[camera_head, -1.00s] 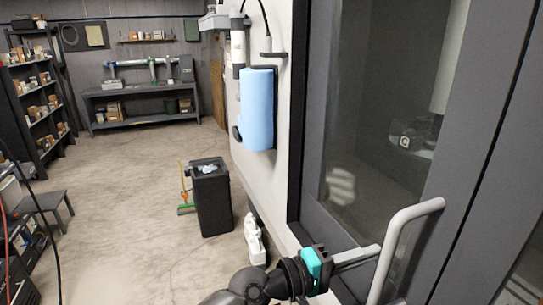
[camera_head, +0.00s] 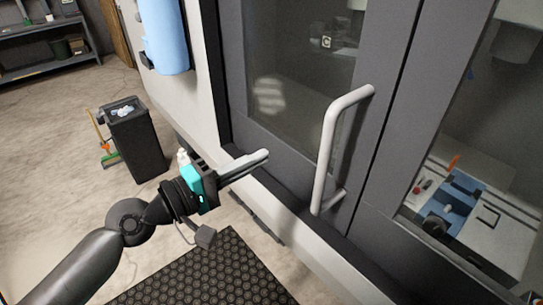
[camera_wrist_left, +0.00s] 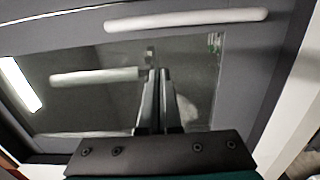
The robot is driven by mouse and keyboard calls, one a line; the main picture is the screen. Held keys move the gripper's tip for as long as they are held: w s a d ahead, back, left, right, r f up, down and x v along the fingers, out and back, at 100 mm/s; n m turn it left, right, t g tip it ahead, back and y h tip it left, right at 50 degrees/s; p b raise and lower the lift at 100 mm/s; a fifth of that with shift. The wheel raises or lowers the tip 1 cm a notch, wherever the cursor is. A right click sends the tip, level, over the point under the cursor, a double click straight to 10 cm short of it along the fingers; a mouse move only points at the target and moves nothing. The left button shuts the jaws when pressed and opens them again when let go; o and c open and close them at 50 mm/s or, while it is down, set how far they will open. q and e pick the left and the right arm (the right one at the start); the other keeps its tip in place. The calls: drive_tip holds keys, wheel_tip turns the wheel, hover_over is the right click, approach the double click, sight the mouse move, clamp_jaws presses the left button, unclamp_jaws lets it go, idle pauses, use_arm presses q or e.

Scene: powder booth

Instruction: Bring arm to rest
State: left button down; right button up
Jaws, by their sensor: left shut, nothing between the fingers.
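My left gripper (camera_head: 264,156) is shut and empty, with its two long grey fingers together. In the head view it points right toward the booth door, apart from the door handle (camera_head: 328,150) and to its left. The handle is a pale, upright bar on the grey door frame. In the left wrist view the shut fingers (camera_wrist_left: 158,74) point at the door's dark window, and the handle (camera_wrist_left: 185,20) lies across the top. My right gripper is in neither view.
A black bin (camera_head: 136,140) stands on the floor at left. A blue cylinder (camera_head: 165,35) hangs on the white wall panel. A black textured mat (camera_head: 205,275) lies below my left arm. Behind glass at right is a blue fixture (camera_head: 455,200).

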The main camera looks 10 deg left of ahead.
use_arm(q)
drive_tip(key=w+a+f+y+b, duration=0.1)
drive_tip(key=a+f+y+b, duration=0.3)
drive_tip(key=f, duration=0.6)
drive_tip(key=w+a+f+y+b, duration=0.15)
drive_tip(key=a+f, duration=0.35)
drive_tip(key=f, duration=0.6)
drive_tip(key=s+a+f+m+g+y+b, duration=0.1)
drive_tip(key=s+a+f, duration=0.15)
drive_tip(key=f, duration=0.55)
drive_tip(key=s+a+f+g+y+b, duration=0.1)
drive_tip(key=s+f+g+y, duration=0.15)
drive_tip(key=f, duration=0.55)
drive_tip(key=s+a+f+m+g+y+b, duration=0.1)
drive_tip(key=s+f, duration=0.2)
drive_tip(key=f, duration=0.4)
drive_tip(key=s+d+f+m+g+b, duration=0.2)
drive_tip(key=s+f+m, duration=0.1)
drive_tip(key=s+f, duration=0.6)
drive_tip(key=s+d+f+m+g+y+b, duration=0.1)
drive_tip(key=s+d+f+m+g+b, duration=0.1)
drive_tip(key=s+f, duration=0.8)
drive_tip(key=s+d+f+m+g+b, duration=0.2)
drive_tip(key=s+f+m+g+b, duration=0.1)
drive_tip(key=s+f, duration=0.7)
drive_tip(key=s+m+g, duration=0.1)
drive_tip(key=s+m, duration=0.1)
drive_tip(key=shift+s+d+f+y, duration=0.2)
drive_tip(key=shift+s+y, duration=0.1)
drive_tip(key=shift+s, duration=0.1)
